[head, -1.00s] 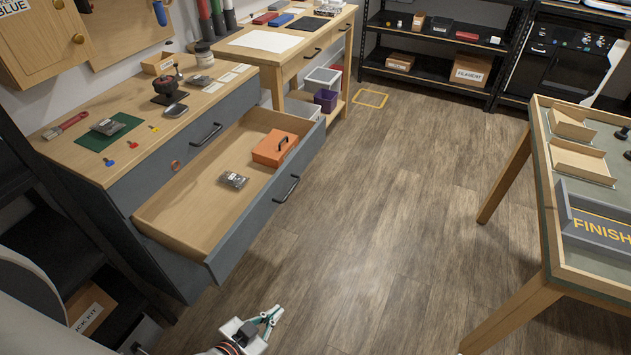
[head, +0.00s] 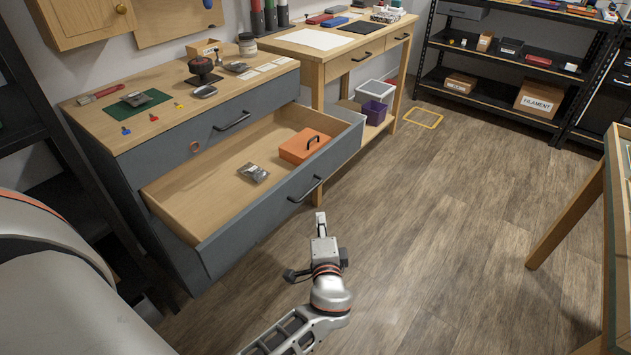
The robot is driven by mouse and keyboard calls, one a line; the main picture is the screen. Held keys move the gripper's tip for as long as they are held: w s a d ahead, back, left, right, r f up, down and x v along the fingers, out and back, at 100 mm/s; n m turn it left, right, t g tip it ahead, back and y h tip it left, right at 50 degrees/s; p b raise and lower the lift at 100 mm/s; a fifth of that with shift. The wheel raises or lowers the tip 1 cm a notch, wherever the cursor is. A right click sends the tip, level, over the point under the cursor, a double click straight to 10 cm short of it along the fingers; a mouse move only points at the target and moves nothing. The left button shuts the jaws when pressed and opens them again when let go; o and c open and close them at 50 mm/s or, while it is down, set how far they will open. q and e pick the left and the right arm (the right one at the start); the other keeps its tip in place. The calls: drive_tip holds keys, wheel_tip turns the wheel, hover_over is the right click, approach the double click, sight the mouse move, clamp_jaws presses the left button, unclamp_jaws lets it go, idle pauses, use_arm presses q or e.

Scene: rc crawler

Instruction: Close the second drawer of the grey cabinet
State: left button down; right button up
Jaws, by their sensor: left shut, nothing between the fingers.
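The grey cabinet (head: 172,160) stands at the left with a wooden top. Its second drawer (head: 216,197) is pulled far out, its grey front (head: 257,214) facing the floor at right. A black handle (head: 306,189) is on that front. Inside lie an orange box (head: 304,146) with a black handle and a small grey packet (head: 254,173). My left gripper (head: 320,218) is shut and empty, pointing up the picture just below and right of the drawer handle. I cannot tell whether it touches the front. My right gripper is not in view.
The drawer above (head: 215,130) is shut. Small tools and a green mat (head: 138,104) lie on the cabinet top. A wooden desk (head: 330,60) stands beyond it. A table (head: 617,190) stands at the right edge. The floor (head: 430,230) between is clear.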

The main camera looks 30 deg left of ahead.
use_arm(q)
wheel_tip(320, 180, up, 3)
drive_tip(key=w+y, duration=0.2)
drive_tip(key=b, duration=0.1)
approach(306, 167)
drive_tip(key=w, duration=0.4)
drive_tip(key=a, duration=0.3)
drive_tip(key=shift+w+a+f, duration=0.2)
drive_tip(key=shift+a, duration=0.2)
